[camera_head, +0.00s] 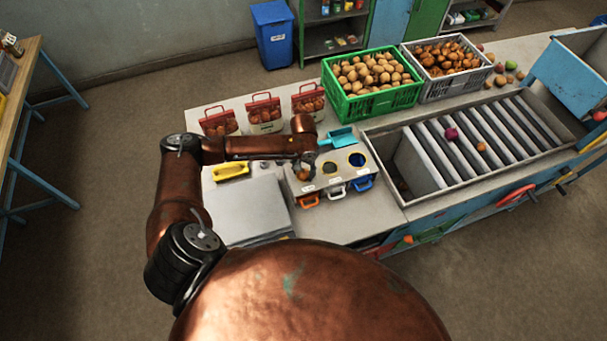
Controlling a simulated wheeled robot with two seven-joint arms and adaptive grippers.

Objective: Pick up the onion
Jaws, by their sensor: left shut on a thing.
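My left gripper (303,165) is at the end of my copper-coloured arm, which comes in from the left over the table. It is shut on a small brown onion (303,174), at the left hole of the grey sorting box. The fingers are small and dark here, and I cannot tell whether the onion is above the hole or partly in it. Another small orange-brown onion (481,147) lies on the roller conveyor, near a purple one (451,133). My right gripper is not in view.
The grey box (346,184) has round openings and coloured handles in front. A teal scoop (337,138) lies behind it. Several red-topped sacks (263,112) stand at the back. A green crate (372,104) of potatoes and a grey crate (405,60) of onions stand further right. A yellow tray (231,171) lies left.

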